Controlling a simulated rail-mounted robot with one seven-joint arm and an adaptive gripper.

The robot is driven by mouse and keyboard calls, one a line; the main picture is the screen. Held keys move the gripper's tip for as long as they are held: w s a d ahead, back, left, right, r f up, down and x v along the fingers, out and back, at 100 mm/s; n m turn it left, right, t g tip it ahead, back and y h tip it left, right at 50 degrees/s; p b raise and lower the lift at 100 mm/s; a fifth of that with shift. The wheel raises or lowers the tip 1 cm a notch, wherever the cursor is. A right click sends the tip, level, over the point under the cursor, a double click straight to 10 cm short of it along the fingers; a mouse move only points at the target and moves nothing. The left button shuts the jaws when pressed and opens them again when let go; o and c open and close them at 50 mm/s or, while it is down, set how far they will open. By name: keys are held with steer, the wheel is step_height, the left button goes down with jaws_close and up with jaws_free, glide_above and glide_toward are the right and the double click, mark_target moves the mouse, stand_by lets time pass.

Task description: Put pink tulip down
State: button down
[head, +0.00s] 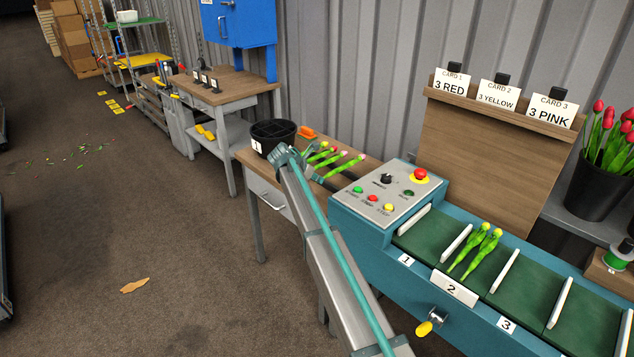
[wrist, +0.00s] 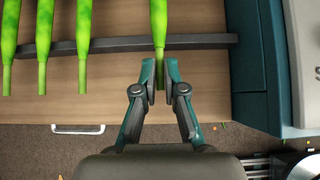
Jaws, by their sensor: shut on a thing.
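Several tulips lie side by side on the wooden side table (head: 247,158), heads away from my gripper. The nearest to the control box is a pink tulip (head: 346,165). My gripper (wrist: 160,77) is shut on the lower end of a green stem (wrist: 158,25), the rightmost in the wrist view, which matches this pink tulip; its head is outside that view. The stem crosses a dark bar (wrist: 200,41); I cannot tell whether it rests on it. In the head view my gripper (head: 287,155) is at the table's front, partly hidden by my arm.
The teal conveyor (head: 462,310) has divided bays; two yellow tulips (head: 476,250) lie in bay 2, while bays 1 and 3 look empty. A control box (head: 390,190) stands between table and conveyor. A black bin (head: 272,137) stands at the table's left. Three cards (head: 498,95) stand behind.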

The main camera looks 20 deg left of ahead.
steer(key=shift+f, duration=1.35)
steer(key=c, duration=1.2)
jaws_free()
steer(key=shift+c, duration=0.2)
steer(key=shift+s+r, duration=0.1)
steer(key=shift+r, duration=0.5)
steer(key=b+v, duration=0.1)
steer(key=v, duration=1)
steer(key=shift+s+r, duration=0.25)
steer(key=shift+s, duration=0.05)
